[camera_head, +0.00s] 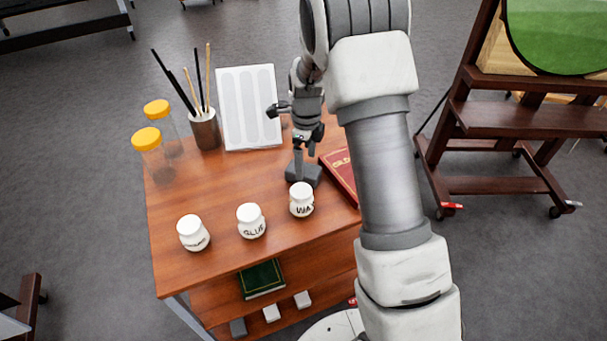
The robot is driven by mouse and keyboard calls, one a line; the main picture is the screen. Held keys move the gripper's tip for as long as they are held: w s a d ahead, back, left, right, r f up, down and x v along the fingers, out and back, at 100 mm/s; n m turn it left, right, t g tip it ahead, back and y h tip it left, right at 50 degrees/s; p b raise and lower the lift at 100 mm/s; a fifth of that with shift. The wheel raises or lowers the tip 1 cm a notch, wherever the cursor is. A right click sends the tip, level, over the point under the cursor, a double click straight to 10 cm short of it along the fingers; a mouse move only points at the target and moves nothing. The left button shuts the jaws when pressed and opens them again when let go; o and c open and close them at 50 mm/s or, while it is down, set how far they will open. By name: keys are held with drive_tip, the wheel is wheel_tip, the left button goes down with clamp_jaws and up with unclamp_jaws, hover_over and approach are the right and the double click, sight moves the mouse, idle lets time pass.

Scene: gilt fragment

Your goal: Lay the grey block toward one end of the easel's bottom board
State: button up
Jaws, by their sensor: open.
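A small dark grey block (238,327) sits on the low shelf of the wooden cart, left of two paler blocks. The dark wooden easel (465,110) stands on the floor at the right. Its broad ledge (510,119) runs below the round green picture, and a lower crossbar (490,185) spans between the feet. The visible parts of both look bare; the easel's right side is cut off by the frame edge.
The cart top (230,185) carries several jars, a brush cup (205,130), a white panel (248,105), a dark stand (303,172) and a red book (340,170). Pale blocks (271,313) and a green book (261,279) are below. Open floor lies between cart and easel.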

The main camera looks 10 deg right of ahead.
drive_tip(key=f, duration=0.4)
drive_tip(key=shift+w+a+b, duration=0.1)
drive_tip(key=shift+a+b, duration=0.2)
drive_tip(key=shift+b, duration=0.05)
drive_tip(key=shift+c, duration=0.3)
drive_tip(key=c, duration=1.4)
wheel_tip(320, 180, up, 5)
drive_tip(key=shift+p, duration=0.65)
drive_tip(key=s+d+r, duration=0.1)
drive_tip(key=d+r, duration=0.1)
drive_tip(key=d, duration=0.1)
drive_tip(key=s+d+r+p, duration=0.1)
drive_tip(key=d+r, duration=0.1)
drive_tip(key=d, duration=0.2)
drive_tip(key=s+d+r, duration=0.1)
drive_tip(key=d+r, duration=0.1)
drive_tip(key=d, duration=0.2)
drive_tip(key=shift+s+r, duration=0.1)
